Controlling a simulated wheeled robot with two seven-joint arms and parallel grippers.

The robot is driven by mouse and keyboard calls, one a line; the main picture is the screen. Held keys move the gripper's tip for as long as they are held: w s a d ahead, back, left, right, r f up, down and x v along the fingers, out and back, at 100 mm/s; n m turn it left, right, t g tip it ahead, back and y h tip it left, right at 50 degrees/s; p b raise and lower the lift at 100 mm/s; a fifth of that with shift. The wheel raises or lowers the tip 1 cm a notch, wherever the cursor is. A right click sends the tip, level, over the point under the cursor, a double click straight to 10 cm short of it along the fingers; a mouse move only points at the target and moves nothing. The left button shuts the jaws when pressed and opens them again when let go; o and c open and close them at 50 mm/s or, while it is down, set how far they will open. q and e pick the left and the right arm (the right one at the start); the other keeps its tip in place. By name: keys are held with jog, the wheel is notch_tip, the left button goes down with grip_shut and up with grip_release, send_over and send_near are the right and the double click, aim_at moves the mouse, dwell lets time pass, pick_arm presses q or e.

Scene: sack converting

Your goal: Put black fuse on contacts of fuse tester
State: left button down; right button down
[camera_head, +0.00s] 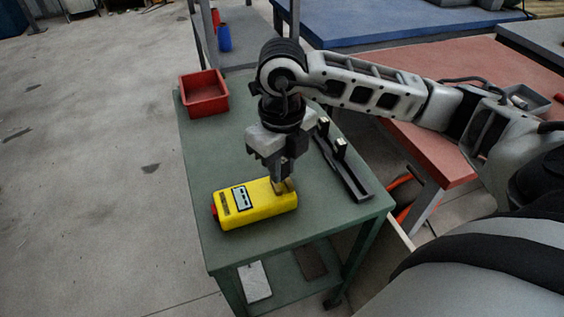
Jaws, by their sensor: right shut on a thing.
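The yellow fuse tester (250,207) lies on the green table, with a small display on its left part and a red end at the left. Its contacts, at the right end, are largely covered by my right gripper (281,182). The right gripper points down, its fingertips at the tester's right end, and is shut on the black fuse. The fuse is hardly visible between the fingers, and I cannot tell whether it touches the contacts. My left gripper is out of view.
A dark rack (352,183) with small black-and-white pieces lies right of the gripper on the green table (222,150). A red bin (204,93) stands at the table's far left corner. Free tabletop lies between bin and tester. A red-topped table (445,150) adjoins at right.

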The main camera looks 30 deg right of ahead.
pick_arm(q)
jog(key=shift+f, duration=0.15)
pick_arm(e)
jog(key=shift+f, duration=0.1)
jog(key=shift+f+b, duration=0.3)
pick_arm(q)
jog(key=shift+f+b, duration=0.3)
jog(key=shift+b, duration=0.1)
pick_arm(e)
jog(key=shift+f, duration=0.35)
jog(key=c, duration=1.5)
grip_release()
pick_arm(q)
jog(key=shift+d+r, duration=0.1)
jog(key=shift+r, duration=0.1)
pick_arm(e)
jog(key=shift+o, duration=1)
jog(key=shift+r, duration=0.15)
